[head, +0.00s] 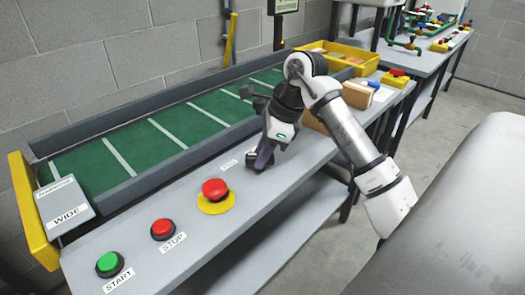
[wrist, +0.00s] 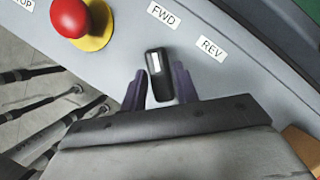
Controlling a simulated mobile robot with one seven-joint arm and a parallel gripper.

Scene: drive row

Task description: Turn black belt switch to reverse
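The black belt switch (wrist: 160,82) is a dark oblong knob with a white mark at its upper end. In the wrist view it points up the picture, nearer the FWD label (wrist: 163,15) than the REV label (wrist: 211,49). My gripper (wrist: 159,88) is open, with one purple finger on each side of the knob; narrow gaps show between fingers and knob. In the head view my gripper (head: 262,160) is low over the grey panel, and the switch is largely hidden by it.
A red mushroom button (head: 214,188) on a yellow base sits left of my gripper. A red STOP button (head: 163,229) and green START button (head: 109,264) lie further left. The green belt (head: 150,130) runs behind. A yellow bin (head: 365,62) stands at the back right.

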